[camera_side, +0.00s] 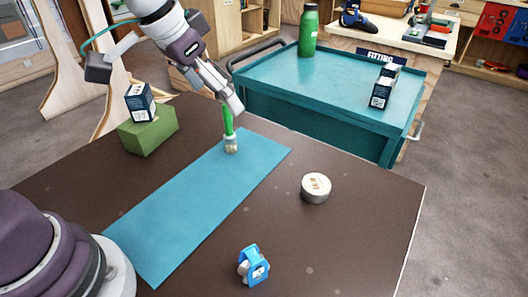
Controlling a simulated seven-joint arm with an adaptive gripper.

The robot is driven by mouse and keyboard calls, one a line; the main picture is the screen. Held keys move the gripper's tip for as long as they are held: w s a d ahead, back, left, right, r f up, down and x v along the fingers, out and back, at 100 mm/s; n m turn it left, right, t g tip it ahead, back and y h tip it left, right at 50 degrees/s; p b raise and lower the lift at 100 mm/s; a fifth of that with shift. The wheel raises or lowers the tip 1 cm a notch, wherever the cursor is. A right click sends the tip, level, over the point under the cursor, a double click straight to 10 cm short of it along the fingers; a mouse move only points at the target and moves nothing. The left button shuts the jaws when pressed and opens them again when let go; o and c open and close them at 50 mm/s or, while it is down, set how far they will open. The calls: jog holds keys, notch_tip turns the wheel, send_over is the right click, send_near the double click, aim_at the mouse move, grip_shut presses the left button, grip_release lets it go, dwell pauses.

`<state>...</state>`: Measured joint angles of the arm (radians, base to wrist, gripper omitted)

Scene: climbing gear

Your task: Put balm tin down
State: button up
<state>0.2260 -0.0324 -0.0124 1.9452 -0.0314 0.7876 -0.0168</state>
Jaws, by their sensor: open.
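The balm tin (316,188), a round silver tin with a pale lid and orange lettering, sits flat on the brown table to the right of the blue mat (190,205). My gripper (232,108) is open over the far end of the mat, up and left of the tin and well apart from it. A brush (229,128) with a green handle stands bristles down on or just above the mat. The top of its handle is hidden at my fingertips. I cannot tell whether they touch it.
A blue device (253,265) lies at the table's near edge. A dark box (140,103) stands on a green block (148,130) at the left. The table's right side is clear.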

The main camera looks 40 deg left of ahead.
jog(key=s+a+n, duration=0.1)
jog(key=s+a, duration=0.2)
jog(key=s, duration=0.2)
jog(key=s+a+n+y, duration=0.1)
jog(key=s+a, duration=0.2)
jog(key=s, duration=0.3)
jog(key=shift+t, duration=0.3)
jog(key=shift+f, duration=0.1)
